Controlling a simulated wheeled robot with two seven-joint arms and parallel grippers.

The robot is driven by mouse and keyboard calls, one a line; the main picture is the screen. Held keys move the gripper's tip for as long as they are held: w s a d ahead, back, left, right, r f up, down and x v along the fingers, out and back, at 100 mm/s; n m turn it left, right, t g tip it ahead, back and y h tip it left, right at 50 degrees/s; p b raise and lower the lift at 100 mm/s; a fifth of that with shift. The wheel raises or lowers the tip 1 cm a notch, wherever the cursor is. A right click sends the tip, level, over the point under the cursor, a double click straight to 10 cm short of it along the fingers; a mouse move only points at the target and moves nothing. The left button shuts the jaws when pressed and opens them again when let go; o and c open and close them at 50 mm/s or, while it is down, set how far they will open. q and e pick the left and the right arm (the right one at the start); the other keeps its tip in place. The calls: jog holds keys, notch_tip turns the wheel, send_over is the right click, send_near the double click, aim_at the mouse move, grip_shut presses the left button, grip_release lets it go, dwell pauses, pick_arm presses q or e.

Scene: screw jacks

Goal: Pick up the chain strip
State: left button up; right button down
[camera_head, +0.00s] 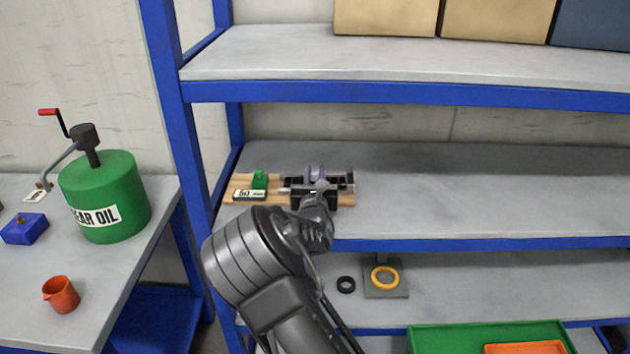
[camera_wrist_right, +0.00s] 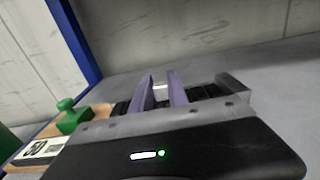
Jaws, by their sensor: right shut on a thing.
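My right gripper (camera_head: 315,171) is at a wooden board (camera_head: 224,189) on the middle shelf. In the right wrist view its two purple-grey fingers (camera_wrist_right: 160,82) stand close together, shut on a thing. Only a small pale bit (camera_wrist_right: 160,87) shows between them. I take it for the chain strip, which is otherwise hidden by the fingers and the gripper body. A green block (camera_head: 259,179) and a tag marked 50 (camera_head: 250,195) are on the board's left part. My left gripper is not in view.
The blue-framed shelf post (camera_head: 172,100) stands left of the board. An upper shelf (camera_head: 280,58) hangs over it. The middle shelf (camera_head: 480,195) is clear to the right. A green oil drum (camera_head: 105,180) and an orange jug (camera_head: 61,295) stand on the left table.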

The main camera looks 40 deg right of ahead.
aim_at(315, 174)
jog(key=shift+r, duration=0.15)
notch_tip(315, 174, up, 10)
jog(key=shift+f+b, duration=0.1)
jog(key=shift+b, duration=0.3)
dwell(0.8)
